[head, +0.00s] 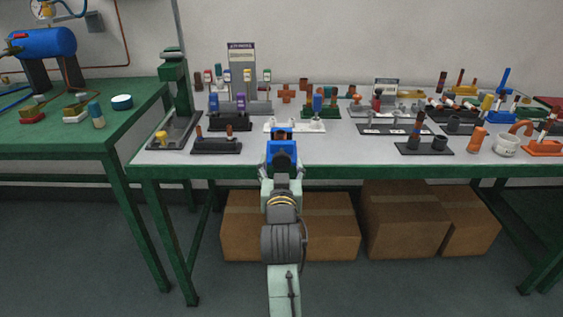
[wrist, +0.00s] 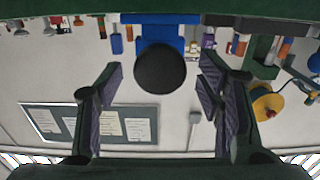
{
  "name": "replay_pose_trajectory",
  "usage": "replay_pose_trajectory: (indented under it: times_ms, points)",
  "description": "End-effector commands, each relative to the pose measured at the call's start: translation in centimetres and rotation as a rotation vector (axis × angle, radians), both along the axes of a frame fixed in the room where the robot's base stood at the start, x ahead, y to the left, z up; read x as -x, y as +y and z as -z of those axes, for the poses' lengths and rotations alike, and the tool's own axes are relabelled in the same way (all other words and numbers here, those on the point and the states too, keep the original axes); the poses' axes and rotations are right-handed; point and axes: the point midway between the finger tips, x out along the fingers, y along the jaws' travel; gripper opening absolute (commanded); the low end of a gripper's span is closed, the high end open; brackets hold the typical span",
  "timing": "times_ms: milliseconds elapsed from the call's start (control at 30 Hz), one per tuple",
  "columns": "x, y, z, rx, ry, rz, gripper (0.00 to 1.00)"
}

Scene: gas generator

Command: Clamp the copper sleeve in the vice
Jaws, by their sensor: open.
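A blue vice (head: 281,147) stands at the front edge of the long bench, straight ahead of my arm. A brown, copper-coloured piece (head: 281,134) shows at its top, apparently between the jaws; how tightly it sits cannot be seen. In the wrist view the vice's blue body (wrist: 174,32) has a round dark knob (wrist: 160,68) facing me. My gripper (wrist: 160,80) is open and empty, its fingers on either side of the knob and apart from it. In the head view my gripper (head: 282,172) is mostly hidden by my arm.
The grey bench top (head: 340,146) carries many fittings. A white stand (head: 294,125) is behind the vice and a black stand (head: 216,144) to its left. A green press (head: 174,95) stands farther left. Cardboard boxes (head: 405,220) sit underneath.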

Motion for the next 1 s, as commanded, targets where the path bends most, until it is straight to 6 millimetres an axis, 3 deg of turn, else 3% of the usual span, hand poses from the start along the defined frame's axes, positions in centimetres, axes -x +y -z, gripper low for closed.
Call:
replay_pose_trajectory:
  times_ms: [200, 500, 1000]
  points:
    - [-2.0, 0.0, 0.0, 0.0, 0.0, 0.0, 0.61]
    - [-2.2, 0.0, 0.1, 0.0, -0.001, 0.0, 0.61]
    - [-2.1, 0.0, 0.1, 0.0, -0.001, 0.0, 0.28]
